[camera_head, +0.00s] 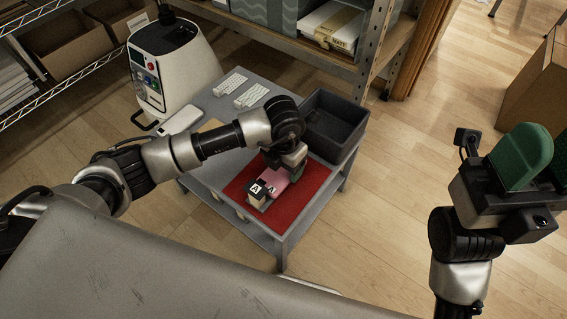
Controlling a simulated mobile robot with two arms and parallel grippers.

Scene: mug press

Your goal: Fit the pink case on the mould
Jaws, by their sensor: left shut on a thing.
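The pink case (278,179) is over the red mat (310,184) on the grey table. My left gripper (293,168) reaches down from the left and is shut on the case at its far side, hiding part of it. A small block with a black top marked with a white letter (257,192) is right at the near left of the case. It may be the mould, but I cannot tell. Whether it touches the case is also unclear. My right gripper (510,180), with green finger pads, is raised at the right, away from the table. Its opening is not clear.
A dark empty bin (334,122) stands on the table behind the mat. White keyboard-like items (241,89) lie at the back left. A white machine with buttons (172,65) stands beyond the table. Shelves line the back, and a cardboard box (540,85) is at right.

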